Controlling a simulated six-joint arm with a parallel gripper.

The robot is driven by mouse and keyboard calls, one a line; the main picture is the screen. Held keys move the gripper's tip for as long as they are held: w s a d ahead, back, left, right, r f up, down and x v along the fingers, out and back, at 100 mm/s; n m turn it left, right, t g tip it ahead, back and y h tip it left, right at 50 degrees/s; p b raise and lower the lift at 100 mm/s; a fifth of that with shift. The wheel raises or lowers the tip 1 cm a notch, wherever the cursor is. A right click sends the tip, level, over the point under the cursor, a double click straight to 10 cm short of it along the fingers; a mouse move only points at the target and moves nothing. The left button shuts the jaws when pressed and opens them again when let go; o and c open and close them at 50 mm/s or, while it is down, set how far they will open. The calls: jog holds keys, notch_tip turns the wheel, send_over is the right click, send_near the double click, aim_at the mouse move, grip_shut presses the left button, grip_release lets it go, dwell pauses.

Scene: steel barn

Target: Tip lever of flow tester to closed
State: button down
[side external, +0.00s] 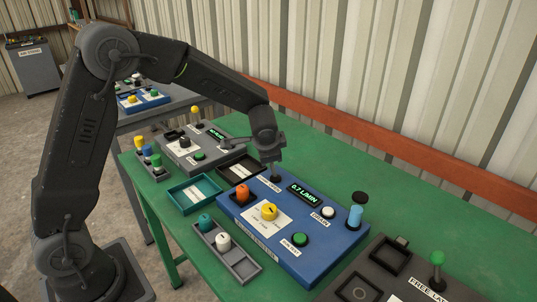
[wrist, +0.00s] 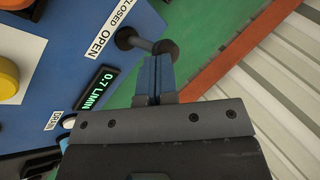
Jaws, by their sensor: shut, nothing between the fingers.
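The flow tester (side external: 327,243) is a blue box on the green table, with a display (side external: 304,194) reading 0.7 L/MIN. In the wrist view its lever (wrist: 143,42) is a short dark rod with a round dark end on each side, beside the OPEN (wrist: 97,47) and CLOSED (wrist: 120,14) labels. I cannot tell for sure which way the lever is tipped. My gripper (side external: 271,170) points down at the tester's back edge. In the wrist view its blue fingertips (wrist: 153,60) are shut and empty, close beside the lever; contact is unclear.
The tester also carries a yellow dial (side external: 269,212), an orange knob (side external: 242,193) and a green button (side external: 299,239). A blue cylinder (side external: 356,215) stands at its right end. A teal tray (side external: 193,196) and a peg rack (side external: 228,254) lie nearby. A red rail (side external: 400,167) runs behind the table.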

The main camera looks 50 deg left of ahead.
jog(key=a+v, duration=0.1)
jog(key=v, duration=1.3)
jog(key=s+d+n+h, duration=0.2)
jog(key=s, duration=0.9)
jog(key=s+d+r+n+h, duration=0.1)
jog(key=s+d+n+h, duration=0.1)
jog(key=s, duration=1)
jog(key=shift+n, duration=0.8)
jog(key=c, duration=1.8)
grip_release()
jog(key=shift+r, duration=0.15)
